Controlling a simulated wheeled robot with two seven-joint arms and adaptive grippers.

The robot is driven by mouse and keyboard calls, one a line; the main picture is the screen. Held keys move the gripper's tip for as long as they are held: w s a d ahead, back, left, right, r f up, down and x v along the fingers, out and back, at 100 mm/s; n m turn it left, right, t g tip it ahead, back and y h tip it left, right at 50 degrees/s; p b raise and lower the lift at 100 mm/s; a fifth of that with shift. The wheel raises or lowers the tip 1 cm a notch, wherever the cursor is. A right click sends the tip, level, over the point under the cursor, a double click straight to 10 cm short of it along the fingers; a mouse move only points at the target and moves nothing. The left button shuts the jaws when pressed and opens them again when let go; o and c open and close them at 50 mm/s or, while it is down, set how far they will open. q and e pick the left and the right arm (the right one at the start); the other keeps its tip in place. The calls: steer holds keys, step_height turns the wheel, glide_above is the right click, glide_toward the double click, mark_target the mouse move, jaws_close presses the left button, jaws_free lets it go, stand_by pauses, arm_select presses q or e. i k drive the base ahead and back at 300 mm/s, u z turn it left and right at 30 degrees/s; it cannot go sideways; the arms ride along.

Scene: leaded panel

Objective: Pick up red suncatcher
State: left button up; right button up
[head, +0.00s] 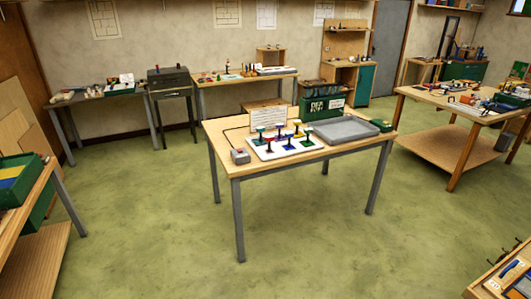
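Several small coloured suncatchers on dark stands are grouped on a white board (250,148) on the central wooden table (222,133). Green, blue, yellow and purple tones show among them. Neither of my grippers is in view.
The same table holds a grey tray (345,130), a green crate (322,106), a small green box (381,125) and a grey box with a red button (239,156). Open green floor (310,235) surrounds it. Another workbench (430,98) stands at the right.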

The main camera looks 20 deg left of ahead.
mark_target(270, 138)
steer(key=u, duration=0.75)
steer(key=i, duration=0.45)
steer(key=u, duration=0.65)
steer(key=i, duration=1.55)
steer(key=z, duration=0.45)
steer(key=i, duration=0.85)
steer(key=z, duration=0.75)
